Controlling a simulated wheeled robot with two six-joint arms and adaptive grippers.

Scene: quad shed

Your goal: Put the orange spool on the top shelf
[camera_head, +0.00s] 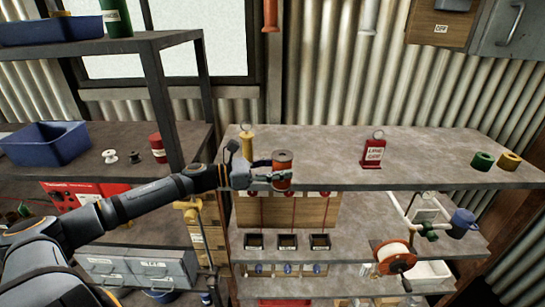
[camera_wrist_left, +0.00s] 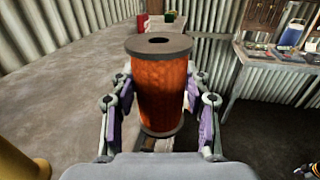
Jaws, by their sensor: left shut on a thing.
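The orange spool (camera_head: 282,165) has grey end discs and stands upright between the fingers of my left gripper (camera_head: 272,177). The left wrist view shows the spool (camera_wrist_left: 160,88) close up, with the purple pads of the gripper (camera_wrist_left: 160,120) shut on its two sides. In the head view the spool is at the front edge of the long grey top shelf (camera_head: 325,150), toward its left end. I cannot tell whether its base touches the shelf.
A yellow ringed object (camera_head: 247,143) stands behind and left of the spool. A red sign (camera_head: 373,151), a green roll (camera_head: 482,160) and a yellow roll (camera_head: 509,161) stand further right on the shelf. The shelf is clear between the spool and the sign.

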